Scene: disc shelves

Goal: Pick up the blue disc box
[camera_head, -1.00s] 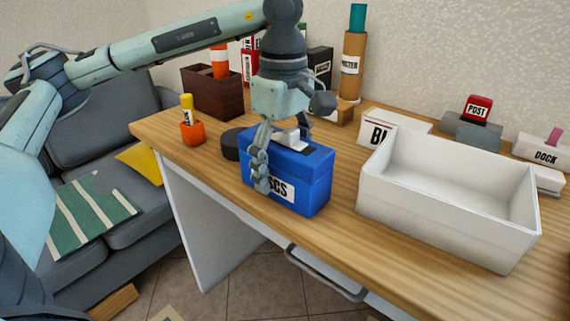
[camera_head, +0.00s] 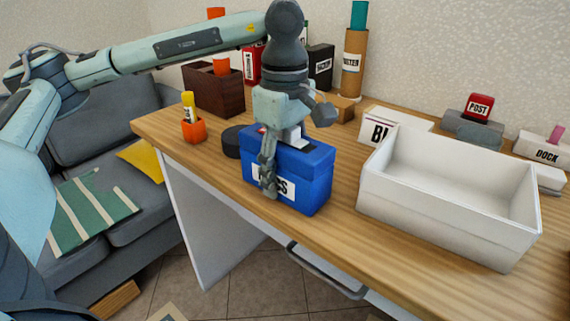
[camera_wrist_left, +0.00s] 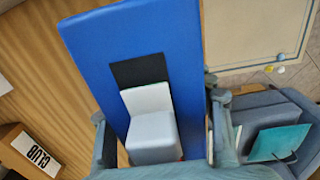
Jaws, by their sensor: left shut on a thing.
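The blue disc box (camera_head: 312,182) stands on the wooden desk near its front edge, with a white label, partly covered, on its front. My left gripper (camera_head: 272,168) is above it, pointing down, and is shut on it. One finger lies against the labelled front face; the other is hidden behind the box. In the left wrist view the blue lid (camera_wrist_left: 140,45) runs between the two fingers, and the gripper also shows there (camera_wrist_left: 160,115). A white and grey block sits on a black patch on the lid. My right gripper is not in view.
An open white bin (camera_head: 400,205) stands close to the right. A black round thing (camera_head: 232,142) and an orange cup (camera_head: 193,131) are on the left. A brown holder (camera_head: 213,92) and a tall tube (camera_head: 352,72) stand behind. The desk's front edge (camera_head: 250,228) is close.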

